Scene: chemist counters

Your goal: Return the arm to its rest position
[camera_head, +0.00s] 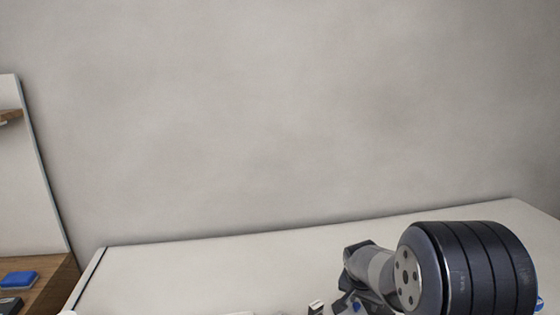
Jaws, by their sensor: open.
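Part of my arm shows at the lower right of the head view, in front of the counter (200,262). A thick black ribbed joint and a grey link are in sight, with darker parts below that run out of the bottom edge. I cannot make out my gripper's fingers in this view. Whatever lies below the bottom edge is hidden.
The pale counter top is bare along its back and left. A plain grey wall (270,120) rises behind it. At the left, a wooden surface (50,285) holds a blue item (19,279). A small unclear item (316,307) shows at the bottom edge.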

